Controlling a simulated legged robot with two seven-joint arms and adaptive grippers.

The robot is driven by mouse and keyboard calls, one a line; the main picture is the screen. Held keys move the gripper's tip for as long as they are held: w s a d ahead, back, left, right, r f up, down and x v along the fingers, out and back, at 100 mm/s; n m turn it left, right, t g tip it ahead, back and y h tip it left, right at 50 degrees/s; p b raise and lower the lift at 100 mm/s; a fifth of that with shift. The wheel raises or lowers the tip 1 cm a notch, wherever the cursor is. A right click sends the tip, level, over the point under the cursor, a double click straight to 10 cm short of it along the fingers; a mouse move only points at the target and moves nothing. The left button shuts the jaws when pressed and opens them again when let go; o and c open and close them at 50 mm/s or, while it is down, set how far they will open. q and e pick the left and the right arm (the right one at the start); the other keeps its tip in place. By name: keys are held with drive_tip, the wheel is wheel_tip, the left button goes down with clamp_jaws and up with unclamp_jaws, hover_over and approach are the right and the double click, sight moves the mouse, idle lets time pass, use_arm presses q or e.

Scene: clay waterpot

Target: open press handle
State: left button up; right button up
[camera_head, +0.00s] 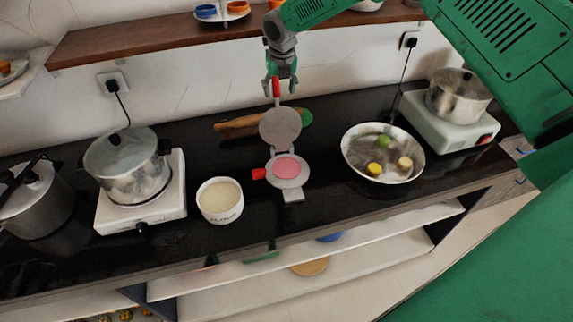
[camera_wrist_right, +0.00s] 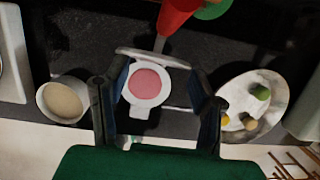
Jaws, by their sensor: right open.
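The grey press (camera_head: 290,195) stands on the dark counter with its round lid (camera_head: 281,126) raised nearly upright. A pink disc (camera_head: 287,167) lies on its base, and it also shows in the right wrist view (camera_wrist_right: 146,83). The lid's red handle (camera_head: 276,87) points up; it shows at the top of the right wrist view (camera_wrist_right: 178,14). A second red grip (camera_head: 259,174) sticks out left of the base. My right gripper (camera_head: 281,84) is open, pointing down by the upper handle. Contact with the handle cannot be told. My left gripper is not in view.
A white bowl (camera_head: 220,201) stands left of the press, beyond it a pot (camera_head: 127,166) on a stove. A rolling pin (camera_head: 240,123) lies behind. A wooden shelf (camera_head: 160,39) runs above.

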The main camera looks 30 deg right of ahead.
drive_tip(key=shift+w+d+r+t, duration=0.1)
drive_tip(key=shift+w+r+t, duration=0.25)
drive_tip(key=shift+r, duration=0.2)
drive_tip(key=shift+r+p, duration=0.65)
drive_tip(key=shift+r, duration=0.5)
wheel_tip(320, 180, up, 4)
hover_over(279, 107)
drive_tip(key=s, duration=0.1)
drive_tip(key=shift+s+r, duration=0.1)
drive_tip(key=shift+s, duration=0.1)
